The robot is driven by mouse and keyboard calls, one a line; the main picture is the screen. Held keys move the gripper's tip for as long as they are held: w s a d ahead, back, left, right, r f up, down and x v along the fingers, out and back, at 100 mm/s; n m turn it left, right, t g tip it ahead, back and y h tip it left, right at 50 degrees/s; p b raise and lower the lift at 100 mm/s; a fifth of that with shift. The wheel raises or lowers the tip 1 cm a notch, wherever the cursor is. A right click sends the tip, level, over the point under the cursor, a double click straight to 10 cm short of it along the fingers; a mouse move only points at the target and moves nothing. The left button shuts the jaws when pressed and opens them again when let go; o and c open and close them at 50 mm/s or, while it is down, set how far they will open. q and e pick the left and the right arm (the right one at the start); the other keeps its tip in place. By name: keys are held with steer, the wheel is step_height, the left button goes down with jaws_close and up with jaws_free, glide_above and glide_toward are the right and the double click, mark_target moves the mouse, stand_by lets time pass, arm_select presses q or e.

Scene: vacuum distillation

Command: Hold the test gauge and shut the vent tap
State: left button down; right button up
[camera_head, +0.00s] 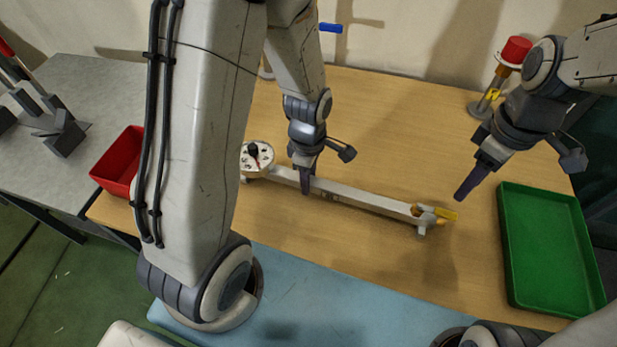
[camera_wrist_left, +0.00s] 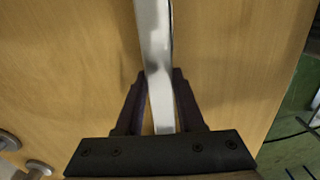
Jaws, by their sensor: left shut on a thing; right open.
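The test gauge (camera_head: 256,157) has a round white dial with a dark needle and sits at the left end of a long pale metal bar (camera_head: 370,199). The yellow-handled vent tap (camera_head: 441,213) is at the bar's right end. My left gripper (camera_head: 306,190) is shut on the bar, a little right of the dial. In the left wrist view the bar (camera_wrist_left: 155,60) runs between the two dark fingers (camera_wrist_left: 160,105). My right gripper (camera_head: 462,196) is open and empty, above and just right of the tap. Part of the bar is hidden behind my left fingers.
A green tray (camera_head: 506,255) lies at the right and a red bin (camera_head: 96,176) at the left edge. A red-capped glass stand (camera_head: 514,52) is at the back right. A blue handle (camera_head: 331,28) shows at the back. Wooden table is clear around the bar.

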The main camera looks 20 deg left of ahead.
stand_by(0.8)
arm_select(q)
steer(key=c, duration=1.2)
jaws_free()
steer(key=shift+c, duration=0.2)
jaws_close()
arm_select(e)
jaws_close()
steer(key=shift+w, duration=0.1)
